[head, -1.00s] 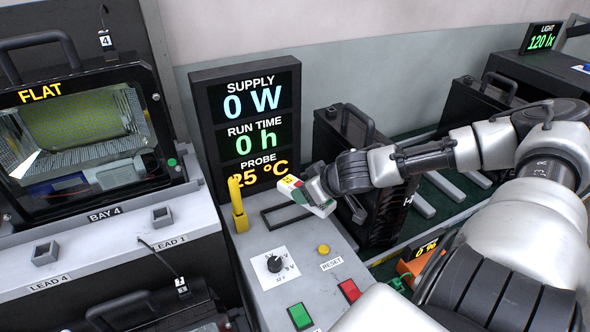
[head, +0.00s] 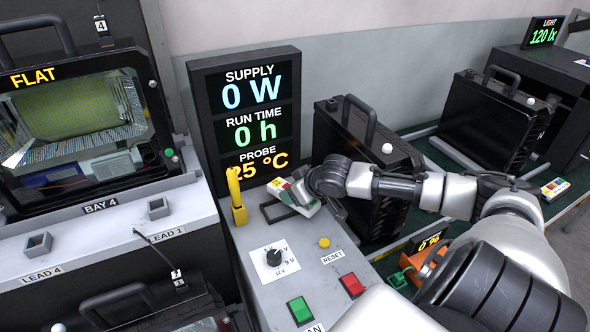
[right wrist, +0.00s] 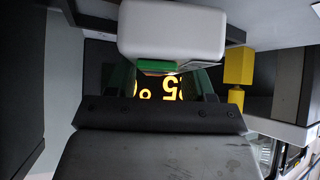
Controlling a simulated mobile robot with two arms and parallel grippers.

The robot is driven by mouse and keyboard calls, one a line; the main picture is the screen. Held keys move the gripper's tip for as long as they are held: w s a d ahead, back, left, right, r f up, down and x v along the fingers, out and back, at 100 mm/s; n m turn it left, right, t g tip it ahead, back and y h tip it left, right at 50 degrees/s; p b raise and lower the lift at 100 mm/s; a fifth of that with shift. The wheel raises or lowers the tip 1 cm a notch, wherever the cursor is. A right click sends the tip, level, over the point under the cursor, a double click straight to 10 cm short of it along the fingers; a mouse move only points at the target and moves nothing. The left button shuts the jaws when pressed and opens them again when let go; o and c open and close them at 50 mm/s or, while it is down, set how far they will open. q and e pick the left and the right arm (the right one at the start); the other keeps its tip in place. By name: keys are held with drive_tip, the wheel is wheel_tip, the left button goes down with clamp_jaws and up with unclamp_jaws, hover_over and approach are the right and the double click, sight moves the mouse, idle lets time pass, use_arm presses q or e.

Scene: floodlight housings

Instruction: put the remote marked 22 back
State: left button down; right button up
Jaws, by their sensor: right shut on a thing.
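My right gripper (head: 304,192) is shut on a white remote (head: 296,204) with red, yellow and green at its end. In the right wrist view the remote (right wrist: 172,30) shows as a plain white block across the jaws, and its number is not readable. In the head view the remote is tilted over the dark rectangular holder frame (head: 268,215) on the grey console and covers part of it. I cannot tell whether it touches the frame. A second remote (head: 555,188) with coloured keys lies on the green bench at the right. My left gripper is not in view.
A yellow post (head: 236,196) stands left of the holder, and the tall readout panel (head: 246,120) rises behind it. A dial (head: 274,257), a RESET button (head: 324,242) and green and red switches are in front. A black housing (head: 355,170) stands close at the right.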

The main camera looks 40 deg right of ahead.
drive_tip(key=shift+f, duration=0.25)
drive_tip(key=shift+f, duration=0.25)
drive_tip(key=o, duration=1)
drive_tip(key=shift+c, duration=0.2)
